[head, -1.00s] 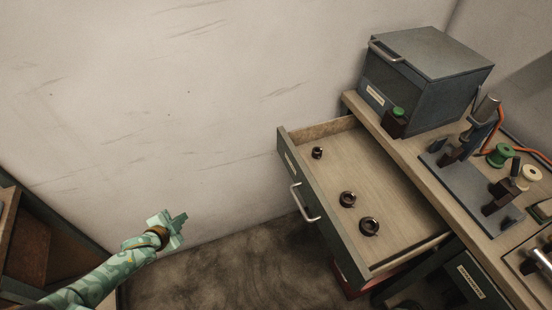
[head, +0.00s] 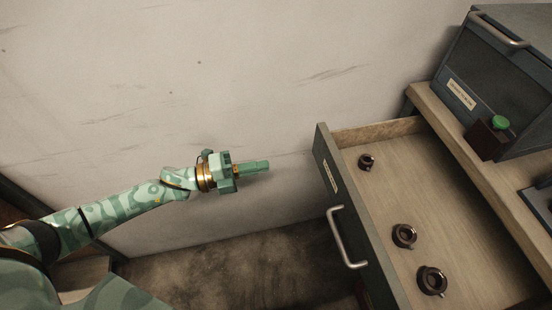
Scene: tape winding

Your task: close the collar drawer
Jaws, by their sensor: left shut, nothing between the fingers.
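The collar drawer (head: 372,262) stands pulled out from under the bench, with a dark green front, a metal handle (head: 346,238) and a wooden inside. Three dark ring-shaped collars lie in it: a small one (head: 366,161) near the back left, one in the middle (head: 404,236) and a larger one (head: 432,281) toward the near side. My left gripper (head: 266,166) is shut and empty, in front of the wall. It is left of the drawer front and apart from it. My right gripper is not in view.
A grey-blue box (head: 505,88) with a handle and label stands on the wooden bench top (head: 452,125). A dark block with a green button (head: 490,135) sits beside it. Dark floor (head: 235,270) lies open left of the drawer.

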